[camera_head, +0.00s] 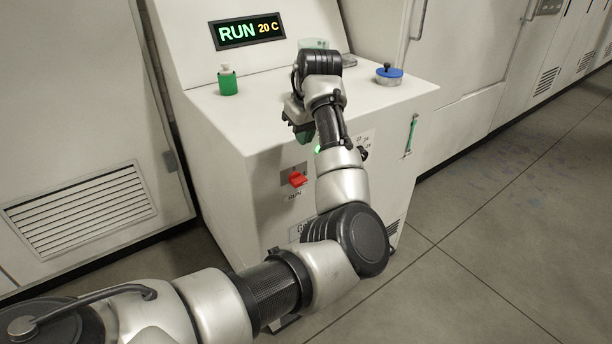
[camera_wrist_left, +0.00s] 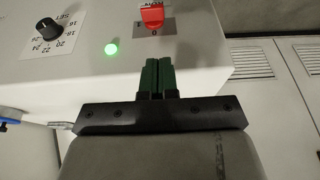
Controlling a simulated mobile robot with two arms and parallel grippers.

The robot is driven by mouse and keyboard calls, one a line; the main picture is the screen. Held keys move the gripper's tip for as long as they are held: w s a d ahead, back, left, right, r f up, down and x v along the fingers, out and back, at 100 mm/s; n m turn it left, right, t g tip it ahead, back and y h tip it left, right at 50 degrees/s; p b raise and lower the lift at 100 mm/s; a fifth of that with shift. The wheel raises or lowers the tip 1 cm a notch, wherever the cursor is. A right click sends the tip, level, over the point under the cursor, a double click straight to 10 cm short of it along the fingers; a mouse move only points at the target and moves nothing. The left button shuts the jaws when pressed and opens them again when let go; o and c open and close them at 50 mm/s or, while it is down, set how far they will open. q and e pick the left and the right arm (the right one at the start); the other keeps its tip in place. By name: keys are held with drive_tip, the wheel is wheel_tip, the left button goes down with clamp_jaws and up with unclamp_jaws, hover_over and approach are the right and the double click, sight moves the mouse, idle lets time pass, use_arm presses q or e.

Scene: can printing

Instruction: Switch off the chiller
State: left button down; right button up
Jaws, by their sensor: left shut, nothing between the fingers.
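The chiller (camera_head: 240,115) is a white cabinet with a sloped top panel. Its display (camera_head: 247,31) reads RUN 20 C. A red switch (camera_head: 297,179) sits on a grey plate on the front face, with a RUN label beneath it. The switch also shows at the top of the left wrist view (camera_wrist_left: 152,16), where the labels appear upside down. My left gripper (camera_head: 303,132) is at the front upper edge of the chiller, above the switch in the head view. In the wrist view its green fingers (camera_wrist_left: 158,75) are together and empty, apart from the switch. My right gripper is out of view.
A green lit lamp (camera_wrist_left: 111,49) and a black set dial (camera_wrist_left: 47,28) are beside the switch. A green valve or cap (camera_head: 227,82) and a blue-rimmed cap (camera_head: 389,75) stand on the top. Grey floor (camera_head: 490,240) is clear at right.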

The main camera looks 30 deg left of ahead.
use_arm(q)
drive_tip(key=b, duration=0.1)
approach(297, 182)
drive_tip(key=x, duration=0.6)
drive_tip(key=shift+s+a+f, duration=0.15)
drive_tip(key=shift+a+f, duration=0.05)
drive_tip(key=shift+f, duration=0.45)
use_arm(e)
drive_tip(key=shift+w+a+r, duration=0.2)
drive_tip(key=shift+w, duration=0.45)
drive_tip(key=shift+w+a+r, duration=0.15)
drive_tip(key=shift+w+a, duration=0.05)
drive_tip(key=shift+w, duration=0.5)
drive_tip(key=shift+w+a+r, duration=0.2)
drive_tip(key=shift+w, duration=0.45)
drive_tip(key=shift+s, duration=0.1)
